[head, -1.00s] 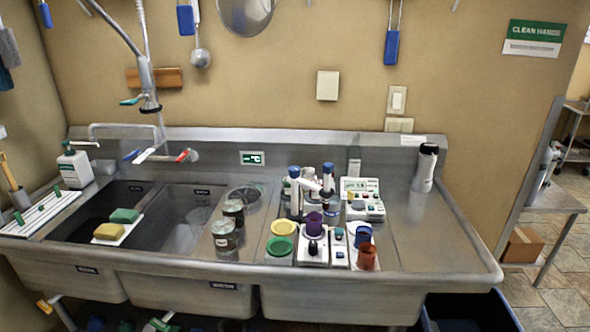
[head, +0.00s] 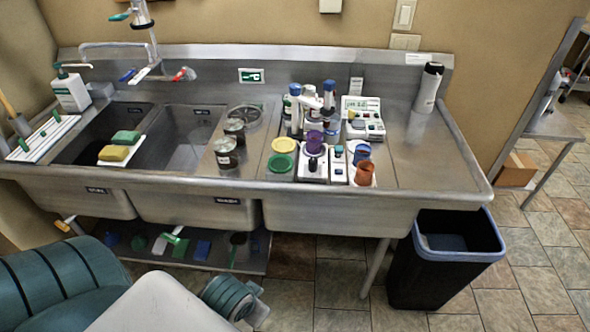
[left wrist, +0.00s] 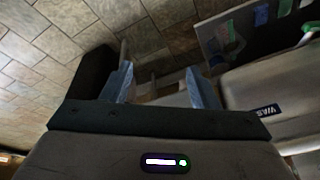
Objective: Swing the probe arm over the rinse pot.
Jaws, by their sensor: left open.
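The white probe arm (head: 310,102) stands on the counter's centre section, between two blue-capped bottles or posts. A pH meter (head: 363,117) with a green display is just right of it. Small coloured pots stand in front: yellow (head: 283,145), green (head: 281,164), purple (head: 314,141), blue (head: 361,153) and orange-brown (head: 365,173). I cannot tell which is the rinse pot. My left gripper (left wrist: 162,88) is open and empty in the left wrist view, over the floor and beside the sink's underside. In the head view my left arm is low in front of the sink. My right gripper is not seen.
Two dark jars (head: 226,152) stand left of the pots. Sink basins (head: 180,140) with a sponge board (head: 121,150) lie further left. A white-and-black bottle (head: 429,87) stands at the right on clear counter. A black bin (head: 440,260) is below on the floor.

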